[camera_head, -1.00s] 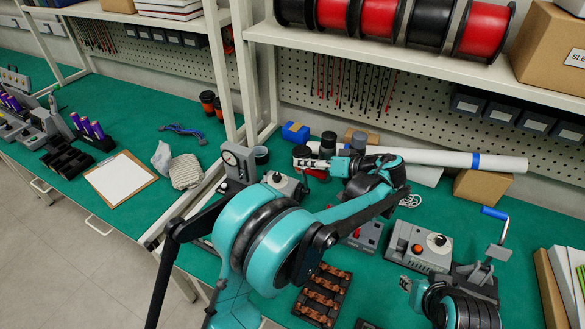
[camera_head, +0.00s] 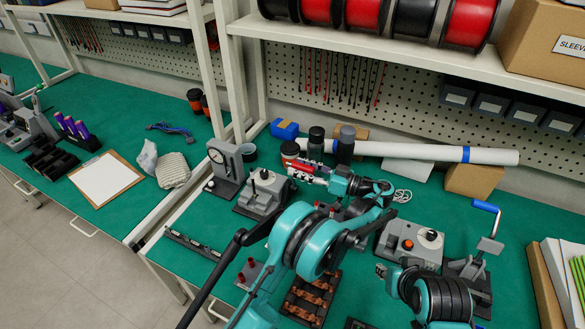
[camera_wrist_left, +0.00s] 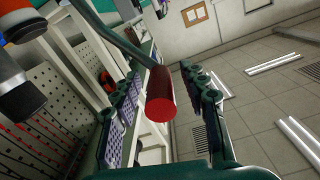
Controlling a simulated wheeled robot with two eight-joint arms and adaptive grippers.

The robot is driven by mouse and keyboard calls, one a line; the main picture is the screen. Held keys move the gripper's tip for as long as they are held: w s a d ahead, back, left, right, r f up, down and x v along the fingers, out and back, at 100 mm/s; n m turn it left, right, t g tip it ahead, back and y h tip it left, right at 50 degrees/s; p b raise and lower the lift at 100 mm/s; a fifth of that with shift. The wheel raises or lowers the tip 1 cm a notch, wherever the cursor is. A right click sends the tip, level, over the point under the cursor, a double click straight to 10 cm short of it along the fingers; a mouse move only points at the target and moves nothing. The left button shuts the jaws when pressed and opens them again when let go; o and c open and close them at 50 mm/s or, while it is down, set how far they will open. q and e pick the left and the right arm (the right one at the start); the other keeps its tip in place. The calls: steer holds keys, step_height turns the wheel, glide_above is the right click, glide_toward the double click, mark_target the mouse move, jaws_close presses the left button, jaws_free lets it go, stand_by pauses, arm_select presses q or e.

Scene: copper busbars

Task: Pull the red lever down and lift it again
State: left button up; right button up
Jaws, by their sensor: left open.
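The red lever's cylindrical grip (camera_wrist_left: 160,95) shows in the left wrist view, on a thin dark rod running to the upper left. It lies between the two spread fingers of my left gripper (camera_wrist_left: 160,112), with visible room beside it. In the head view, my left gripper (camera_head: 303,171) points left near the back of the bench, with red showing at its fingers. I cannot tell where the lever's base stands; my left arm covers part of the bench. My right gripper (camera_head: 381,271) is over the bench's right half, and its finger opening is unclear.
A dial gauge stand (camera_head: 226,170) and a grey box with a black knob (camera_head: 264,190) stand left of my left gripper. Dark-lidded jars (camera_head: 346,145) stand close behind it. A grey control box (camera_head: 410,243) and a blue-handled crank (camera_head: 486,207) stand to the right.

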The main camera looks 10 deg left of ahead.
arm_select(q)
steer(key=shift+x, duration=1.3)
jaws_close()
